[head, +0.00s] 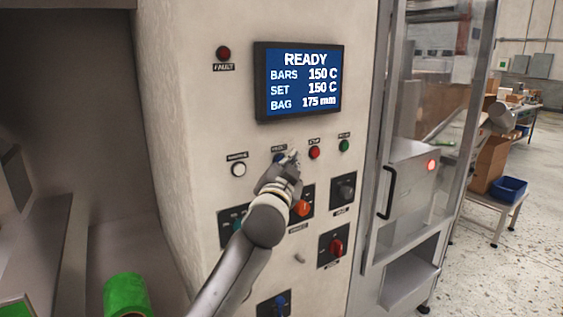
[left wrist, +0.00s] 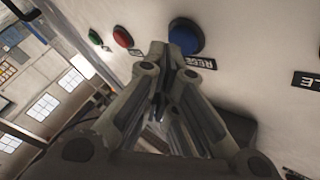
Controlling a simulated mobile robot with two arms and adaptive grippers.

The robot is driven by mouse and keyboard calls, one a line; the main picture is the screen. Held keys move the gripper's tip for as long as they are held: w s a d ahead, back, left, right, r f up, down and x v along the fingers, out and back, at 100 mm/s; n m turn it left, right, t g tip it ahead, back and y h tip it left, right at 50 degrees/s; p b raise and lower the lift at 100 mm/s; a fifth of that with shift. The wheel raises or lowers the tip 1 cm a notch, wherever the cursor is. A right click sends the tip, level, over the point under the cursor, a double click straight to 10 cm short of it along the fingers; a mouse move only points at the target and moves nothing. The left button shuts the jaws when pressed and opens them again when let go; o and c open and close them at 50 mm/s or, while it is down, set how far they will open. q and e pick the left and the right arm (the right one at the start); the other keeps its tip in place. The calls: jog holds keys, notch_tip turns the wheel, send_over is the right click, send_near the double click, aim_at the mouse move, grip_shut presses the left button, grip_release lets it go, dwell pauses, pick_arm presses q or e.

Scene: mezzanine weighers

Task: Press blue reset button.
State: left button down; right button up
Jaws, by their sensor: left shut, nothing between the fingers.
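My right gripper is not in view.
A red button (head: 314,152) and a green button (head: 344,145) sit right of the blue one. A white button (head: 238,169) is to its left. Rotary knobs, one orange (head: 301,208), are below. The screen (head: 299,82) reads READY.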

pick_arm(q)
jog(key=shift+s+d, duration=0.25)
jog(key=shift+s, duration=0.05)
jog(key=s+d, duration=0.1)
jog(key=s, duration=0.1)
jog(key=s+d, duration=0.2)
dwell(0.5)
dwell(0.5)
